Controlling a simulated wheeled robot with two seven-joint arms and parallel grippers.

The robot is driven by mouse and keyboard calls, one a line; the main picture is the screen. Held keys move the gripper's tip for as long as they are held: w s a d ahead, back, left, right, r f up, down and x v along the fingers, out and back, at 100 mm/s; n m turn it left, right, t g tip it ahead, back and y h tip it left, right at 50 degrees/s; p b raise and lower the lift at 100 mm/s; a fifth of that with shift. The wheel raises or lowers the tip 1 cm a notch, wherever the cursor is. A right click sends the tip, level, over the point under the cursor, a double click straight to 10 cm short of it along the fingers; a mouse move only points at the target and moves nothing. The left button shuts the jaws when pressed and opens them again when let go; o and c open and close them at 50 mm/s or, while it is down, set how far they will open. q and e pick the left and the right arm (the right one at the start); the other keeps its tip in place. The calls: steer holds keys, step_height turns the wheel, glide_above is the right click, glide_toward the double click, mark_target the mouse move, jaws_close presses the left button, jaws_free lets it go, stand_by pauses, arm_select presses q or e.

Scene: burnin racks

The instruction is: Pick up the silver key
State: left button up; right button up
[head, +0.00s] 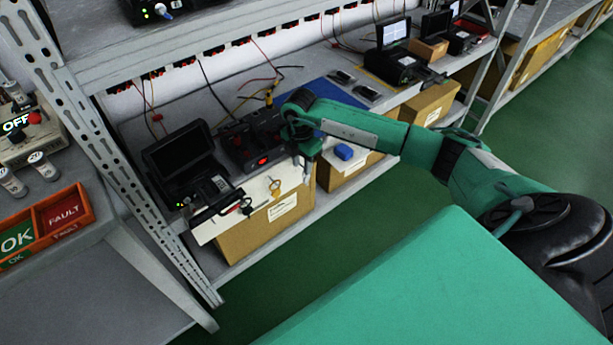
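A small key-like item with a yellowish head (275,187) shows at the front of the rack shelf, against a white surface. A second key-like item with a dark head (246,206) is just left of it, near the shelf's front edge. Both are small, and I cannot tell for sure which is the silver key. My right gripper (304,172) points down just right of and slightly above the yellowish item, apart from it. Its fingers are small and partly hidden by the wrist, so I cannot tell whether they are open. My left gripper is out of view.
A black device with a screen (178,160) and a dark box with a red button (250,143) stand behind the keys. A blue block (343,152) lies right of my gripper. Cardboard boxes (262,228) sit below. A slotted post (95,130) stands at left.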

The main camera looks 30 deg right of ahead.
mark_target(303, 173)
steer(key=f, duration=0.4)
steer(key=shift+s+a+f, duration=0.1)
steer(key=shift+s+f, duration=0.15)
steer(key=shift+f, duration=0.25)
steer(key=c, duration=0.7)
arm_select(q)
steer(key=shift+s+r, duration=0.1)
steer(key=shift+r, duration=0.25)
arm_select(e)
jaws_close()
steer(key=shift+r, duration=0.1)
steer(key=shift+r, duration=0.65)
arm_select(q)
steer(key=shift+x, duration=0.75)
arm_select(e)
steer(key=s+d, duration=0.1)
steer(key=s, duration=1.7)
steer(key=shift+d, duration=0.2)
